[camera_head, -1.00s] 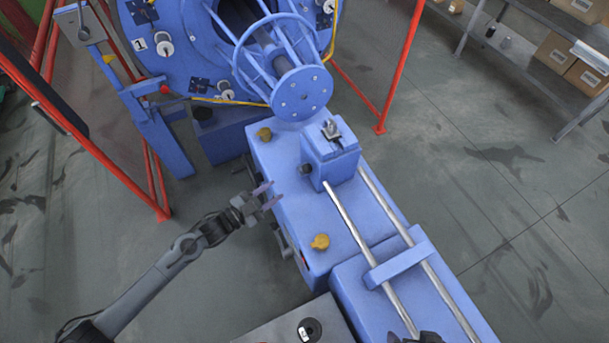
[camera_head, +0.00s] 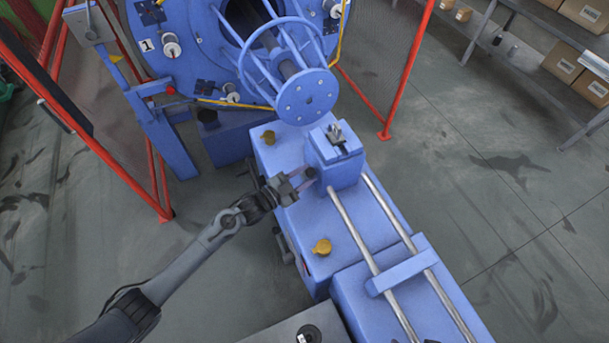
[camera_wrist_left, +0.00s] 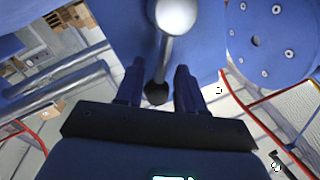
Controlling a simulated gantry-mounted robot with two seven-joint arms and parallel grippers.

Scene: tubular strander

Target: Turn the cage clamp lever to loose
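The cage clamp lever shows in the left wrist view as a silver rod from a round metal hub (camera_wrist_left: 175,15) down to a black knob (camera_wrist_left: 157,94). In the head view the lever is small, on the left side of the blue clamp block (camera_head: 335,170), and my gripper largely hides it. My left gripper (camera_head: 304,180) is beside that block. In the left wrist view its two dark fingers (camera_wrist_left: 159,92) stand apart on either side of the knob. Whether they touch it, I cannot tell. My right gripper cannot be made out.
Two steel rails (camera_head: 395,255) run from the block towards the front right. Yellow knobs (camera_head: 321,247) sit on the blue machine bed. The cage's round end plate (camera_head: 307,97) is just behind the block. Red guard posts (camera_head: 410,65) stand at both sides.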

